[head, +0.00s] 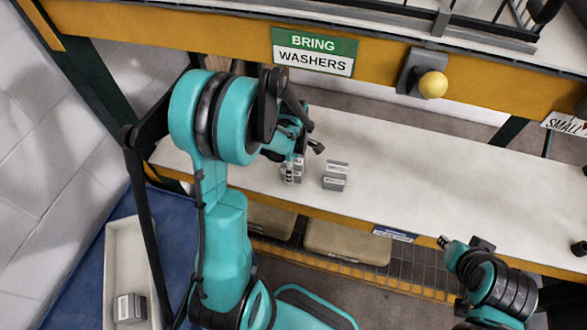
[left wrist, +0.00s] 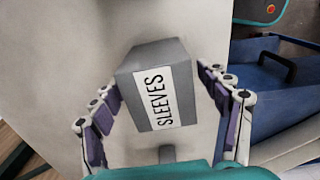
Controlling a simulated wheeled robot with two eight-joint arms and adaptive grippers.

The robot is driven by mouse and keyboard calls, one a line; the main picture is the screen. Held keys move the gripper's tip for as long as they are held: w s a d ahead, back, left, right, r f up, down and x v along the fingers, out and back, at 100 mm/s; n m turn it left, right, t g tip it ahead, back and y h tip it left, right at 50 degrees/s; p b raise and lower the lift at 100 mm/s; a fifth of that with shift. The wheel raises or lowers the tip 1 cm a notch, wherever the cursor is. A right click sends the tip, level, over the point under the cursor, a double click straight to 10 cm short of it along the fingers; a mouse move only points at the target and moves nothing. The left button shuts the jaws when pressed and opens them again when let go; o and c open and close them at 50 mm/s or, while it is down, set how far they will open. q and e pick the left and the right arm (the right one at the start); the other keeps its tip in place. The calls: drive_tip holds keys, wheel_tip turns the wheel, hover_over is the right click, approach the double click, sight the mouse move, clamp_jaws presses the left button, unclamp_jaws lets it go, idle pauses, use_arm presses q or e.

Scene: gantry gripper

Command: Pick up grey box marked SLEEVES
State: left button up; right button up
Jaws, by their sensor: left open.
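The grey box marked SLEEVES (left wrist: 146,58) stands between the open fingers of my left gripper (left wrist: 160,95) in the left wrist view. Its white label faces the camera, and gaps show on both sides, so the fingers look clear of it. In the head view my left gripper (head: 292,163) is low over the white table, at a small grey box (head: 291,174) it partly hides. That box's label is too small to read. My right gripper (head: 457,248) is at the lower right, apart from the boxes; its jaws are unclear.
Another grey labelled box (head: 335,175) stands close to the right of the left gripper. A pale tray (head: 122,245) at lower left holds a grey box (head: 130,308). A sign reading BRING WASHERS (head: 314,52) hangs on the yellow beam above.

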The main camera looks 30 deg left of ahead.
use_arm(q)
drive_tip(key=shift+f, duration=0.25)
drive_tip(key=shift+r, duration=0.1)
drive_tip(key=c, duration=1.5)
drive_tip(key=shift+r, duration=0.1)
